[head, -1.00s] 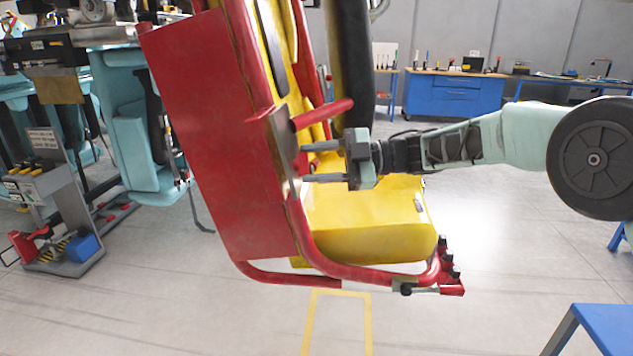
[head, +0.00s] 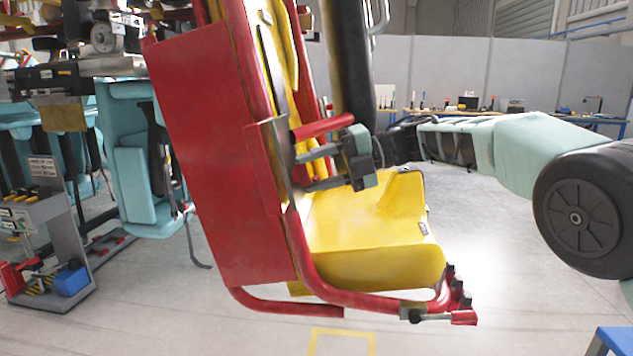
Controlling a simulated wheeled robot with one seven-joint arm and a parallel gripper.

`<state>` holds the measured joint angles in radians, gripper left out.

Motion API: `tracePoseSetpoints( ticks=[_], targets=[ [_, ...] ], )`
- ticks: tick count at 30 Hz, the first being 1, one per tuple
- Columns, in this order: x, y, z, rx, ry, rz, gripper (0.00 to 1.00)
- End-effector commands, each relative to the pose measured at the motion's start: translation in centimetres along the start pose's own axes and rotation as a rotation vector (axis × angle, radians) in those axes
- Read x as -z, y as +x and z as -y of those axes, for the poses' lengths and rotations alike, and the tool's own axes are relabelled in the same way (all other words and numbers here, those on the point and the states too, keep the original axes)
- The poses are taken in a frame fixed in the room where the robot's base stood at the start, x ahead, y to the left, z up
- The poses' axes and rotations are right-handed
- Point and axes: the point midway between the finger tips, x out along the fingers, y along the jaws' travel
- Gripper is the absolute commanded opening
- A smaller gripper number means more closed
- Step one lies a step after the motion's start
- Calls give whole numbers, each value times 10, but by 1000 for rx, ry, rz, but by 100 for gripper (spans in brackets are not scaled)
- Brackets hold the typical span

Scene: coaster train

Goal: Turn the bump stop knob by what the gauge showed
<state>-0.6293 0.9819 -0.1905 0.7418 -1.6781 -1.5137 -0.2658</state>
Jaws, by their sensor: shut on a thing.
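A suspended coaster seat has a red side panel (head: 215,165), a yellow seat cushion (head: 365,250) and a red tube frame (head: 350,295). My gripper (head: 302,172) comes from the right across the seat, its two fingers tilted and apart. The fingertips meet a grey plate (head: 284,165) at the panel's edge, below a red armrest bar (head: 322,127). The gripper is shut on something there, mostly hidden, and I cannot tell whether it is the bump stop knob. A small fitting with a red end (head: 462,318) sits at the frame's lower front. No gauge reading is legible.
Teal seats (head: 140,165) hang at the left beside a grey tool stand (head: 60,240) with a blue box (head: 71,282). A blue table corner (head: 615,340) is at the lower right. The floor below the seat is mostly clear.

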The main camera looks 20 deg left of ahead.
Motion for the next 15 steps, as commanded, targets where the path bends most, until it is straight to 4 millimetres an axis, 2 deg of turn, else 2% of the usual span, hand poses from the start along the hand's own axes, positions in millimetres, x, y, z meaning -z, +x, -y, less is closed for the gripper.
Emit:
tracePoseSetpoints(
  ticks=[6, 15],
  targets=[
    [0, -1, 3, 50, -186, 2, 23],
    [0, -2, 1, 95, -368, 2, 23]
  ],
)
